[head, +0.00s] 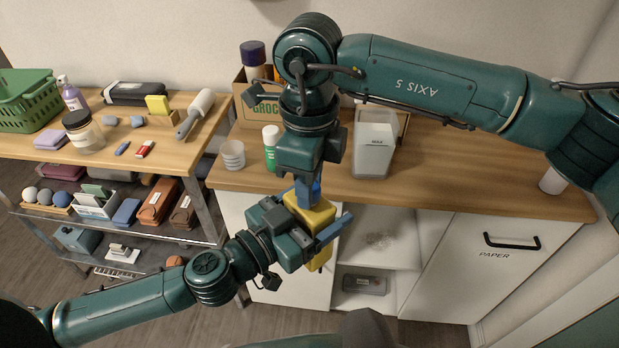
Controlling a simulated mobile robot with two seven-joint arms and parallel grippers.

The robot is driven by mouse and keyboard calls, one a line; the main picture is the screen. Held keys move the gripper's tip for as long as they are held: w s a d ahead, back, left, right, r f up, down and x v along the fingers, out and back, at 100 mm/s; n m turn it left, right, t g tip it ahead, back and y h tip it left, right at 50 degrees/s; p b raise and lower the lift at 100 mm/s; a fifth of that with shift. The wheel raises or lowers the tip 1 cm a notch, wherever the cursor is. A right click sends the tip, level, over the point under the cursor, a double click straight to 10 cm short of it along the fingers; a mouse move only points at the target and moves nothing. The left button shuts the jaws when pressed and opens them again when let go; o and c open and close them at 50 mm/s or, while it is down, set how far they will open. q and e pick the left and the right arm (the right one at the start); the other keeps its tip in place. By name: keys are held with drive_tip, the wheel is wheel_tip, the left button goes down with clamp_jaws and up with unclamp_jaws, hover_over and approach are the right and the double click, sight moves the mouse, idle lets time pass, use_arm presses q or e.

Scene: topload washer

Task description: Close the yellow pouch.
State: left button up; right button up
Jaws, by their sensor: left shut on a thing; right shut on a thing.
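The yellow pouch (318,214) is held up in the air in front of the wooden counter's near edge. My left gripper (327,238) comes from the lower left and is shut on the pouch, covering its middle. Yellow shows above and below the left gripper's fingers. My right gripper (308,194) points down from above and is shut at the pouch's upper edge. The pouch's opening and any zip are hidden by the grippers, so I cannot tell how far open it is.
Below are open shelves and a door marked PAPER (492,262). A cluttered shelf cart (185,160) stands left.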

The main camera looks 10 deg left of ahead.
drive_tip(key=m, duration=0.3)
drive_tip(key=shift+m, duration=0.3)
drive_tip(key=o, duration=1.2)
wheel_tip(320, 180, up, 12)
drive_tip(key=shift+r, duration=0.1)
